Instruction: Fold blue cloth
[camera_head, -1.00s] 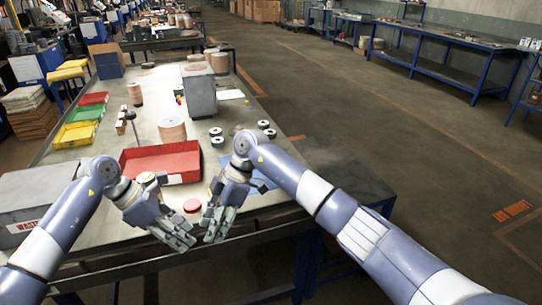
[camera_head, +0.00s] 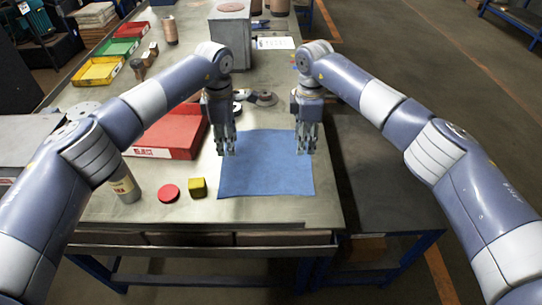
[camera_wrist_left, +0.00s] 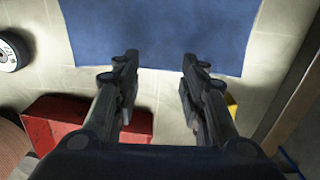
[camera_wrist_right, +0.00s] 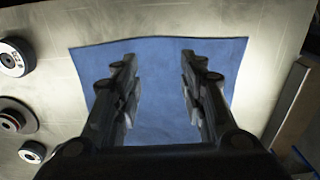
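The blue cloth (camera_head: 265,172) lies spread out flat on the metal table, near its front right corner. My left gripper (camera_head: 226,150) points down above the cloth's upper left side. In the left wrist view its fingers (camera_wrist_left: 157,75) are apart and empty, with the cloth (camera_wrist_left: 160,30) beyond the tips. My right gripper (camera_head: 304,150) points down above the cloth's upper right side. In the right wrist view its fingers (camera_wrist_right: 158,75) are apart and empty over the cloth (camera_wrist_right: 160,100). Whether either gripper touches the cloth cannot be told.
Dark spools (camera_head: 264,98) sit behind the cloth. Bare table (camera_head: 270,209) shows along the front edge.

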